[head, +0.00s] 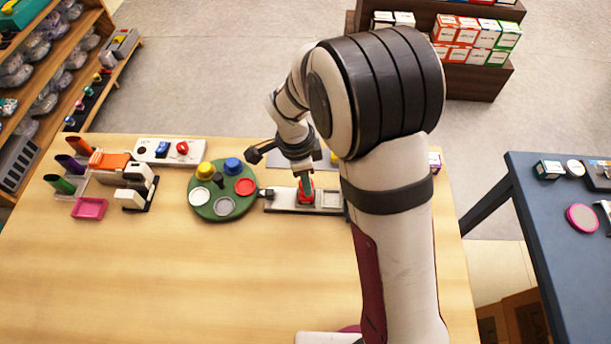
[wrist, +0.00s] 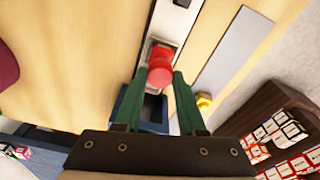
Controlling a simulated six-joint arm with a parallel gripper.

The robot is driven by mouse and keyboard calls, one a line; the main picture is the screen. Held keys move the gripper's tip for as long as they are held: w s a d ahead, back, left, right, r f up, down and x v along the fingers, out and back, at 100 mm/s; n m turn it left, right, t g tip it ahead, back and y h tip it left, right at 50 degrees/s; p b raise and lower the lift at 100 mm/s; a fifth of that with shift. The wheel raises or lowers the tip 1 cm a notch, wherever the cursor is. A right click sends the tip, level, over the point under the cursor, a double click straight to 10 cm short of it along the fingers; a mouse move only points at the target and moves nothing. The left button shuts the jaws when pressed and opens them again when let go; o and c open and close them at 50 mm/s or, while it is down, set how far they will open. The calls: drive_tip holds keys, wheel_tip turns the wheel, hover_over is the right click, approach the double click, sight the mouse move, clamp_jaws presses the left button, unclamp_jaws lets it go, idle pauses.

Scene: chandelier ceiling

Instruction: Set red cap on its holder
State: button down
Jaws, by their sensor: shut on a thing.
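The red cap (head: 306,197) is at the long pale station (head: 280,202) on the table, over its left part. In the wrist view the red cap (wrist: 161,58) lies between the green fingertips of my gripper (wrist: 160,77). My gripper (head: 306,184) is shut on it from above. I cannot tell whether the cap still touches the station. A round green holder (head: 206,211) stands just left of the station. It carries a yellow cap (head: 204,171), a blue cap (head: 233,165), a flat red disc (head: 244,187), a white disc and a grey disc.
At the left of the table are tilted coloured tubes (head: 72,163), an orange-and-white device (head: 112,160), a pink tray (head: 89,208) and a white box with blue and red knobs (head: 168,150). The table's front left is clear. A dark side table (head: 540,190) stands at right.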

drive_tip(key=shift+f, duration=0.25)
idle(0.7)
drive_tip(key=shift+f, duration=0.35)
drive_tip(key=shift+f, duration=0.5)
idle(0.7)
unclamp_jaws()
idle(0.5)
drive_tip(key=shift+r, duration=3.75)
